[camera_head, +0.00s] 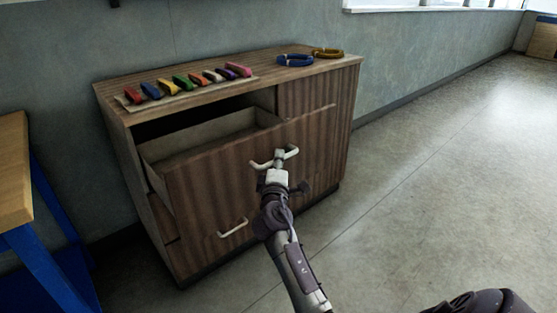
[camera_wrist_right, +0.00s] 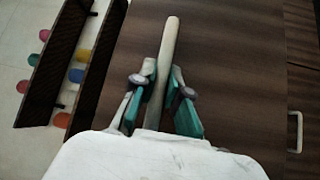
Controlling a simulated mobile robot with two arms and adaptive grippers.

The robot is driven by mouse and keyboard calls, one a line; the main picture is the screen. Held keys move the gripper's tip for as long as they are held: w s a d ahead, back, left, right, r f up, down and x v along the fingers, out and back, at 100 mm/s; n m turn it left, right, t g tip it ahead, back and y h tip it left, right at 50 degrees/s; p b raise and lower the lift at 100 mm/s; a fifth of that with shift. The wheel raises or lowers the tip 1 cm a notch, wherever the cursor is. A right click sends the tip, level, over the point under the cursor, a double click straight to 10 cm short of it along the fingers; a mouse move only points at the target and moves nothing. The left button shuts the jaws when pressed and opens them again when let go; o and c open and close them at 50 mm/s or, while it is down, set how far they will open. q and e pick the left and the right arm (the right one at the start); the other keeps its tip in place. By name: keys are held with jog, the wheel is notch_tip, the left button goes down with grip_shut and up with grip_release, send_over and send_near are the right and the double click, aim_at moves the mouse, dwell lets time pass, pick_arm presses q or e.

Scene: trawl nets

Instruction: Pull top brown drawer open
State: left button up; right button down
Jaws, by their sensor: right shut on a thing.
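The brown wooden cabinet (camera_head: 315,110) stands against the wall. Its top drawer (camera_head: 215,175) is pulled out, and its empty-looking light interior shows behind the front. The top drawer's pale bar handle (camera_head: 263,164) is in the grip of my right gripper (camera_head: 280,163). In the right wrist view the handle (camera_wrist_right: 168,50) runs between the two green-padded fingers (camera_wrist_right: 160,95), which are closed around it. My left gripper does not show in either view.
A lower pale handle (camera_head: 233,228) is on the cabinet front. Several coloured items (camera_head: 180,84) lie on the cabinet top, with a blue coil (camera_head: 295,60) and a yellow coil (camera_head: 328,53). A wooden table with blue legs (camera_head: 45,265) stands at left. The floor at right is clear.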

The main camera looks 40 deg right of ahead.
jog(key=c, duration=1.2)
grip_release()
jog(key=v, duration=1.2)
jog(key=shift+f, duration=0.15)
